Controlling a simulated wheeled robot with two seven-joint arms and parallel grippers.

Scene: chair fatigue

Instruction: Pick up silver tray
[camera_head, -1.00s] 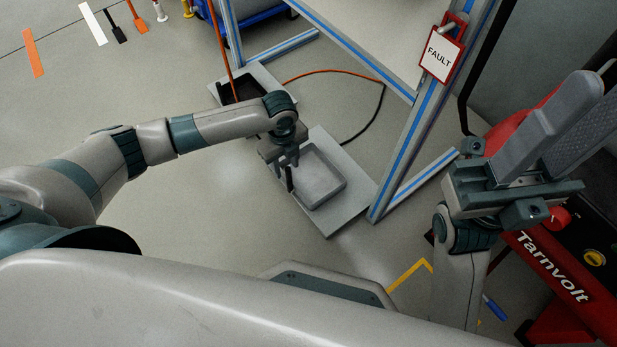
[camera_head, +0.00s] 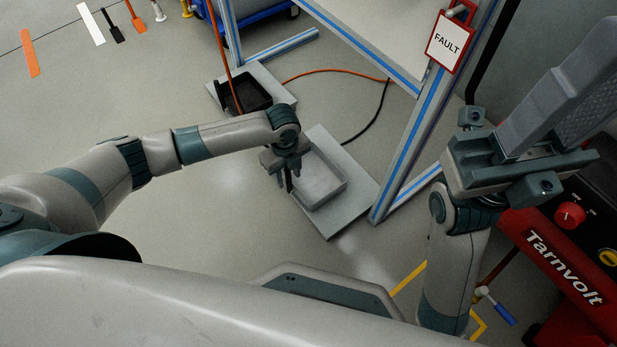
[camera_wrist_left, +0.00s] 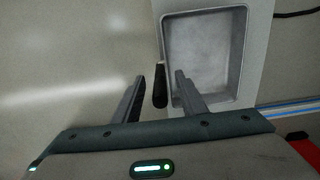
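The silver tray (camera_head: 322,180) is a shallow grey rectangular pan on a flat grey board on the floor, below the left arm. It also shows in the left wrist view (camera_wrist_left: 207,52), at the upper middle. My left gripper (camera_head: 287,176) points down at the tray's left side. In the left wrist view its two fingers (camera_wrist_left: 156,82) are apart, with a dark upright piece beside the tray's left wall showing between them. I cannot tell whether they touch it. My right gripper (camera_head: 567,95) is raised at the right, far from the tray; its finger gap is unclear.
A black tray (camera_head: 250,94) lies on another board behind the silver one. A red Tarnvolt machine (camera_head: 565,265) is at the lower right.

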